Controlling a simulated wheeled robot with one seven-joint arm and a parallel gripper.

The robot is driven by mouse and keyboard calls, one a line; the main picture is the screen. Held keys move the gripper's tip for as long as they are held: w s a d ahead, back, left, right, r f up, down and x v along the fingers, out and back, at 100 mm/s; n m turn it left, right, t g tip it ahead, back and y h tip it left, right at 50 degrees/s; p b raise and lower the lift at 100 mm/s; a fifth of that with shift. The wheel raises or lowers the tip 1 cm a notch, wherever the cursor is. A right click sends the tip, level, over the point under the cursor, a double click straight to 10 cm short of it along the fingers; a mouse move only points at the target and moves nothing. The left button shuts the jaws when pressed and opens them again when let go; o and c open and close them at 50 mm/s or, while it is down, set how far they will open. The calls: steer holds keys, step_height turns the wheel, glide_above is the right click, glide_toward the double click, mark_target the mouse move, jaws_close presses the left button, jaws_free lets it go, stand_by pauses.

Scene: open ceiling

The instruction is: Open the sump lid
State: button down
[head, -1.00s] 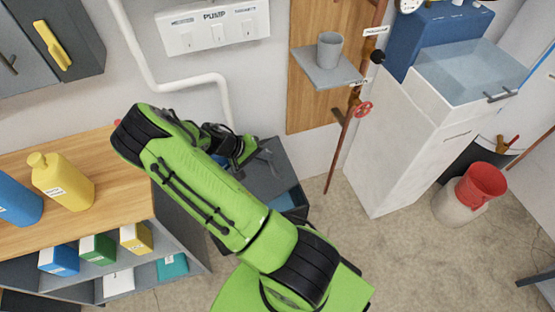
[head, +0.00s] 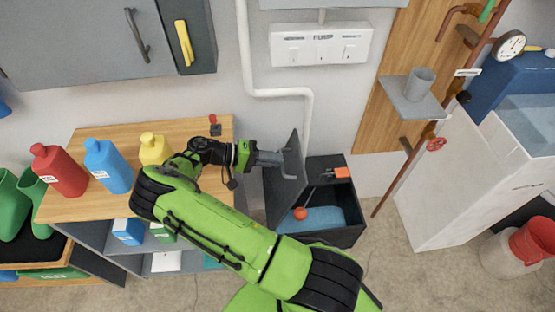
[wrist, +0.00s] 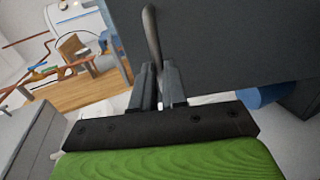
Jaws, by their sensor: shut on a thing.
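The sump lid (head: 283,190) is a dark grey panel standing steeply up at the left side of the sump box (head: 345,238). Its curved handle (head: 294,157) faces my gripper (head: 280,158). In the wrist view the lid (wrist: 235,40) fills the upper right, and the handle (wrist: 152,40) runs down between the fingers of my gripper (wrist: 157,88), which is shut on it. The box is open to view. Blue water (head: 318,220) and an orange float (head: 300,213) show inside. The lid hides the box's left part.
A wooden-topped shelf unit (head: 85,205) with red, blue and yellow bottles stands left of the box. A white pipe (head: 308,115) runs down the wall behind. A copper pipe with a red valve wheel (head: 436,144) and a white cabinet (head: 440,190) stand to the right.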

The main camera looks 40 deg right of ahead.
steer(key=shift+w+a+f, duration=0.25)
steer(key=shift+a+f, duration=0.2)
steer(key=shift+a, duration=0.3)
steer(key=c, duration=1.2)
jaws_free()
steer(key=shift+w, duration=0.1)
steer(key=shift+o, duration=0.2)
steer(key=shift+d+r, duration=0.1)
steer(key=shift+r, duration=0.1)
